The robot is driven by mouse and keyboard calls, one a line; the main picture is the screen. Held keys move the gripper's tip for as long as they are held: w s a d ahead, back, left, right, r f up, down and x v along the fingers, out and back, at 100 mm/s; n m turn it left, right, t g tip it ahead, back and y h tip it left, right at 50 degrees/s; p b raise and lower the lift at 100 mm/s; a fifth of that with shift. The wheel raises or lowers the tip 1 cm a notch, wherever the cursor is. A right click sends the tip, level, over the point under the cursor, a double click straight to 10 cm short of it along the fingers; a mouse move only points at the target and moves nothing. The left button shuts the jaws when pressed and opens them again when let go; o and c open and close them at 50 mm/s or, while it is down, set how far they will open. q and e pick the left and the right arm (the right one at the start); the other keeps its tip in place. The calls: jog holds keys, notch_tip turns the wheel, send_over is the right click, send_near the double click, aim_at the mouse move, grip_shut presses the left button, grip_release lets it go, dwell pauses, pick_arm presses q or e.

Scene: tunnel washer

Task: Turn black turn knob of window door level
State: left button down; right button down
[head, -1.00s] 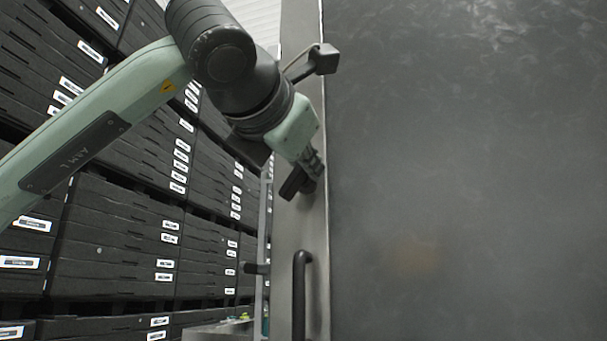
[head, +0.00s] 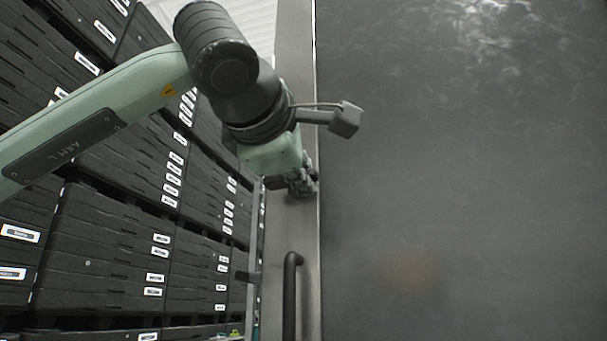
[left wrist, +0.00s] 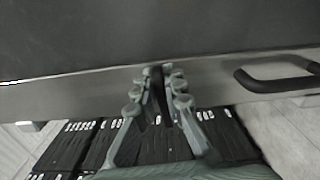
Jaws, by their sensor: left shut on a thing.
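My left gripper (head: 302,182) is at the metal frame strip of the window door, above the black handle. In the left wrist view the left gripper (left wrist: 160,88) is shut on the black turn knob (left wrist: 157,92), a narrow dark bar between the two fingers. In the head view the knob is hidden behind the gripper. The window door (head: 460,180) is a large dark panel on the right, with its grey metal frame (head: 306,230) along the left edge. My right gripper is in neither view.
A black bar handle (head: 290,295) stands out from the frame below the gripper; it also shows in the left wrist view (left wrist: 275,80). Stacks of black crates (head: 110,250) with white labels fill the left side. The door face is free of objects.

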pick_arm(q)
jog(key=shift+w+f+m, duration=0.1)
jog(key=shift+f+m, duration=0.1)
jog(key=shift+m, duration=0.4)
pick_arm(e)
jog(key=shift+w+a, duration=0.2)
pick_arm(q)
jog(key=c, duration=1.6)
grip_release()
jog(key=shift+a, duration=0.1)
jog(key=shift+r, duration=0.1)
jog(key=v, duration=1.2)
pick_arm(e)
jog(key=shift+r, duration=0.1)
